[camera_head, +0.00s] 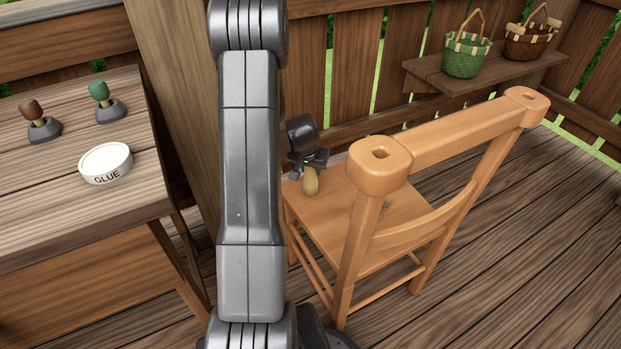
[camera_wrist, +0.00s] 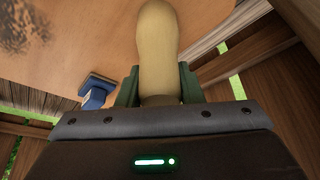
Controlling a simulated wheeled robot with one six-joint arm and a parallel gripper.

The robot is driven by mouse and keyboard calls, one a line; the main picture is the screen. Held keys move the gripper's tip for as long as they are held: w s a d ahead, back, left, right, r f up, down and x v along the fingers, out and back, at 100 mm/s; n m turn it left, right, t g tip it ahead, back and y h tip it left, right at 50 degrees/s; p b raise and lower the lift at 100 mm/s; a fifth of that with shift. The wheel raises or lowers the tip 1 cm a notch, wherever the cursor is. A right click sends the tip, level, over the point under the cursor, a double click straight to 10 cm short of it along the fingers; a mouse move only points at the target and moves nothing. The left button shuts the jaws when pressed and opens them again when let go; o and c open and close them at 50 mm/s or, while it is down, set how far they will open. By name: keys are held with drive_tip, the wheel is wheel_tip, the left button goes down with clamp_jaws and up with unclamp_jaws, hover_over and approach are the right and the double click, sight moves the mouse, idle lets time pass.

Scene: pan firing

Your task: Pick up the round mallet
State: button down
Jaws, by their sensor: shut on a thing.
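The round mallet shows a tan, rounded wooden part (camera_head: 310,182) below my gripper (camera_head: 309,160) at the chair seat's left side. In the wrist view this tan part (camera_wrist: 158,45) sticks out from between the two green fingers (camera_wrist: 157,84), which are shut on it. A black cylinder (camera_head: 302,132) shows just above the fingers; I cannot tell if it is the mallet's head or my wrist. I cannot tell if the mallet touches the seat.
The wooden chair (camera_head: 400,215) has its backrest at the right. A small blue object (camera_wrist: 97,92) shows by the seat edge. The left table (camera_head: 60,215) holds a glue tin (camera_head: 106,163) and brown (camera_head: 40,120) and green (camera_head: 106,103) stamp-like tools. Green (camera_head: 466,55) and brown (camera_head: 530,40) baskets stand on a bench.

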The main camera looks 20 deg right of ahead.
drive_tip(key=shift+r, duration=0.1)
wheel_tip(320, 180, up, 10)
drive_tip(key=p, duration=0.3)
